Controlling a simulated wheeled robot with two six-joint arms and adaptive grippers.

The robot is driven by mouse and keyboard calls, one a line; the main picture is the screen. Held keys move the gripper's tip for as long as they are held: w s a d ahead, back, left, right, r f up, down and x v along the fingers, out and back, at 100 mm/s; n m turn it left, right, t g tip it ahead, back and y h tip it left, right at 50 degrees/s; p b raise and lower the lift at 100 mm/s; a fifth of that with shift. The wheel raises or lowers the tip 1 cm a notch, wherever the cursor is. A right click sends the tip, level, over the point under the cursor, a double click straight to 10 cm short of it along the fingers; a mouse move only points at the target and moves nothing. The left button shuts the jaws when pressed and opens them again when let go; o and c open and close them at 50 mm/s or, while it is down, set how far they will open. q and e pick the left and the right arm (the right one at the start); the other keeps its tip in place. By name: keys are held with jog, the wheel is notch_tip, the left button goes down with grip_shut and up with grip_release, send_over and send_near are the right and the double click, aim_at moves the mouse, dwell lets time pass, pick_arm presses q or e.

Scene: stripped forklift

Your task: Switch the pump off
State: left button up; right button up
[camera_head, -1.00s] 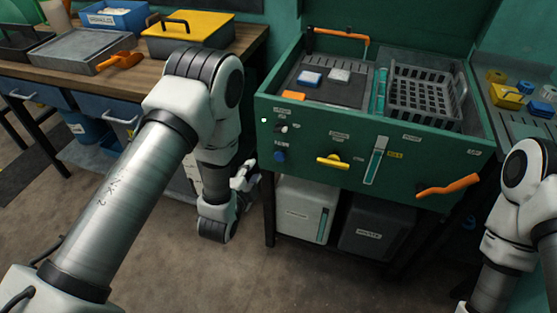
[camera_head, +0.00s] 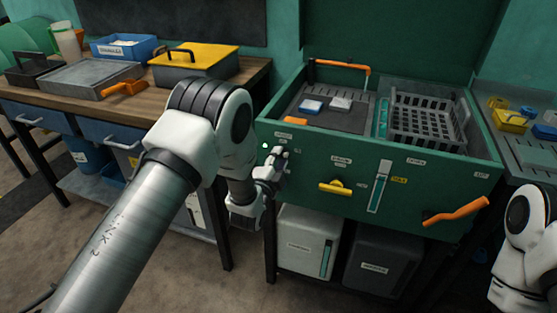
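The green washer-like cabinet (camera_head: 320,160) stands at centre right, with labels and controls on its front panel. My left gripper (camera_head: 279,154) is at the left end of this panel, in front of the small dark switch and blue knob there, and hides them. Its fingers are too small to tell open from shut, and I cannot tell whether they touch a control. A small white round spot (camera_head: 266,146) shows just left of the fingers. The label text is too small to read. Only part of my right arm shows at the right edge; its gripper is out of view.
The panel also has a yellow handle (camera_head: 335,187), a clear gauge tube (camera_head: 379,186) and an orange lever (camera_head: 456,212). A grey basket (camera_head: 428,120) sits in the cabinet's top. A wooden bench (camera_head: 140,108) with boxes stands at the left. Two containers sit below the cabinet.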

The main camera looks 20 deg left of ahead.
pick_arm(q)
grip_shut()
jog(key=shift+n, duration=0.4)
jog(key=n, duration=0.2)
jog(key=shift+f+n, duration=0.1)
jog(key=shift+n, duration=0.2)
jog(key=n, duration=0.3)
jog(key=shift+n+b, duration=0.3)
jog(key=shift+b, duration=0.1)
jog(key=n, duration=0.3)
jog(key=shift+n, duration=1.9)
